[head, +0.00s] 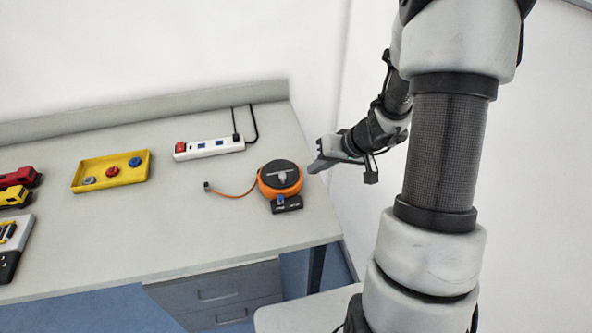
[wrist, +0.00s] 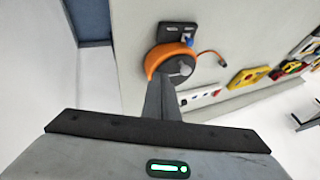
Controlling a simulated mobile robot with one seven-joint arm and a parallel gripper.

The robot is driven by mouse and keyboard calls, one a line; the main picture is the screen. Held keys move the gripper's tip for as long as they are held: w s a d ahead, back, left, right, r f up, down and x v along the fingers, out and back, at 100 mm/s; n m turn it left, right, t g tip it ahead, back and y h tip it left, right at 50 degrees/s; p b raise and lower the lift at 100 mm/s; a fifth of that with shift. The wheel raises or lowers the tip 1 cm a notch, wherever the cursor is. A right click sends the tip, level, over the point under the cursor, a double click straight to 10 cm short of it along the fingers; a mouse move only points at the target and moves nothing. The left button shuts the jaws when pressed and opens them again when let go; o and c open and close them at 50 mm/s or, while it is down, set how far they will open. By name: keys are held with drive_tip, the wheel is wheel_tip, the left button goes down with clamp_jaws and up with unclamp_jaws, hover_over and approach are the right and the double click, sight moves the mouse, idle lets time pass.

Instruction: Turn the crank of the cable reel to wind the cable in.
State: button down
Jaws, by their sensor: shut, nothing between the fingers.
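The cable reel (head: 267,181) is an orange drum with a dark round top, standing near the right end of the table. Its grey crank (head: 283,176) lies across the top. A short orange cable (head: 232,194) runs out to the left and ends in a dark plug (head: 207,186). In the wrist view the reel (wrist: 158,56) shows just beyond my fingertips, with the crank (wrist: 184,69) close to them. My gripper (head: 316,167) is shut and empty, just right of the reel in the head view. I cannot tell whether the fingertips touch the reel.
A white power strip (head: 209,149) stands behind and left of the reel. A yellow tray (head: 82,182) with several knobs lies further left. The table front (head: 170,240) is clear.

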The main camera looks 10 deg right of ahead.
sight(297, 172)
drive_tip(key=shift+w+a+f+p, duration=0.25)
drive_tip(key=shift+a+f, duration=0.2)
drive_tip(key=shift+a, duration=0.4)
drive_tip(key=shift+w+a+f+p, duration=0.1)
drive_tip(key=shift+w+a+f, duration=0.3)
drive_tip(key=shift+a, duration=0.45)
drive_tip(key=shift+w+a+f+p, duration=0.25)
drive_tip(key=shift+a+f, duration=0.2)
drive_tip(key=shift+a, duration=0.4)
drive_tip(key=shift+f+b, duration=0.1)
drive_tip(key=shift+b, duration=0.4)
